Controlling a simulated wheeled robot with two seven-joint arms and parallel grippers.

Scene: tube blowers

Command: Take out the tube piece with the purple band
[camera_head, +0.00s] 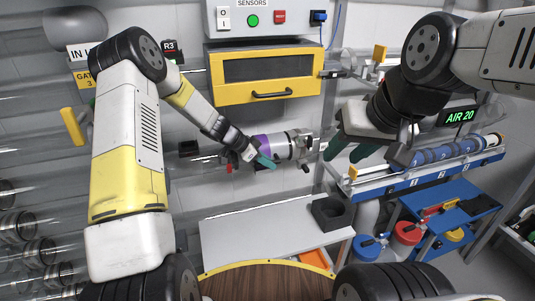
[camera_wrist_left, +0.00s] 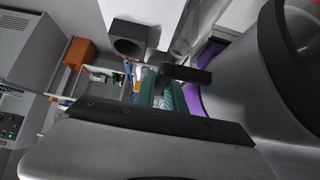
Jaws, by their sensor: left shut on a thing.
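The tube piece with the purple band (camera_head: 290,146) is a light grey cylinder lying roughly level below the yellow-framed box. Its purple band is at its left end and also shows in the left wrist view (camera_wrist_left: 194,98). My left gripper (camera_head: 264,162) is at this end with its teal fingers shut on the piece; the exact contact is partly hidden. The teal fingers also show in the left wrist view beside the band. My right gripper (camera_head: 352,150) is right of the piece, its teal fingers apart and empty.
The yellow-framed box (camera_head: 268,71) hangs just above the piece. A blue rack (camera_head: 430,172) holding blue carriers stands at the right. A grey bench (camera_head: 265,236) with a black open holder (camera_head: 331,214) lies below. Clear pipes run along the left wall.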

